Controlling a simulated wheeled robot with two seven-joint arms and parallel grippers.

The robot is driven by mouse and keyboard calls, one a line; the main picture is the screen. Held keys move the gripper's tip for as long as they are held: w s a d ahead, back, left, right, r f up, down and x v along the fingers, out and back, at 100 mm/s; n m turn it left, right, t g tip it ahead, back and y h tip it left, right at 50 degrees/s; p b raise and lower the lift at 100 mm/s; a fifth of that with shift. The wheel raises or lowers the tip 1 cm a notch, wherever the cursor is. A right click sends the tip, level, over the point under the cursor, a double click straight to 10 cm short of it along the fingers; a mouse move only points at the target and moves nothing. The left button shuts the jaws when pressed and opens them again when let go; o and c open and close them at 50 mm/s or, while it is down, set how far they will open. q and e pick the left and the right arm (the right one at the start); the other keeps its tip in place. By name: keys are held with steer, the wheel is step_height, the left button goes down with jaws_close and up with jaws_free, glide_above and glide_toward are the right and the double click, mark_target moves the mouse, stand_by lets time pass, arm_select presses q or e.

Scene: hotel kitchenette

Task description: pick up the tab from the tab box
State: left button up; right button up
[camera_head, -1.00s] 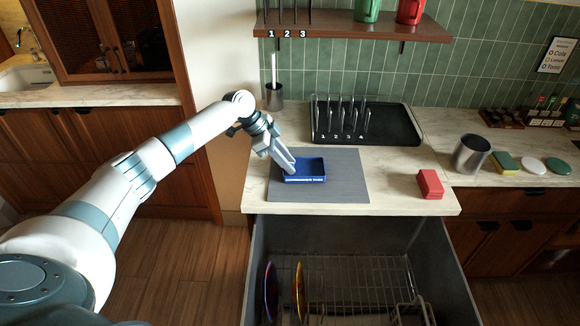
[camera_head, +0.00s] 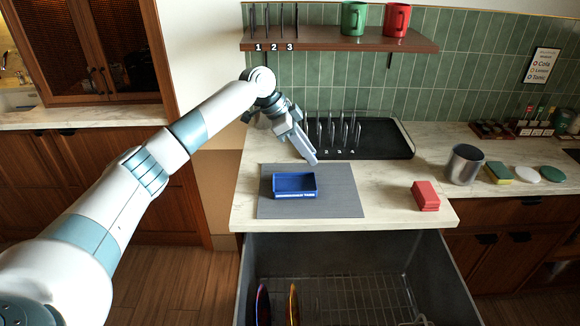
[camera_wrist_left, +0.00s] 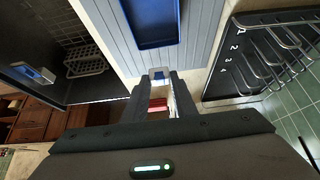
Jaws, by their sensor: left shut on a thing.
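The tab box (camera_head: 294,194) is an open blue tray with lettering on its front, lying on the grey mat; it also shows in the left wrist view (camera_wrist_left: 150,40). My left gripper (camera_head: 313,161) is raised above the counter, up and to the right of the box in the head view. In the left wrist view my left gripper (camera_wrist_left: 158,77) is shut on a small pale tab (camera_wrist_left: 158,72) at its fingertips. In the head view the tab is too small to tell from the fingers. My right gripper is in no view.
The grey mat (camera_head: 340,190) lies on the pale counter. A black rack (camera_head: 385,140) with numbered slots stands behind, close to my left gripper. A red block (camera_head: 425,196) and metal cup (camera_head: 464,164) are at right. An open dishwasher (camera_head: 350,255) is below the counter.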

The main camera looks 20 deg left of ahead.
arm_select(q)
steer(key=shift+w+d+r+b, duration=0.2)
steer(key=shift+w+d+r, duration=0.15)
steer(key=shift+d+r, duration=0.25)
steer(key=shift+w+d+r+b, duration=0.15)
steer(key=shift+w+d+r, duration=0.2)
steer(key=shift+d, duration=0.35)
steer(key=shift+s, duration=0.1)
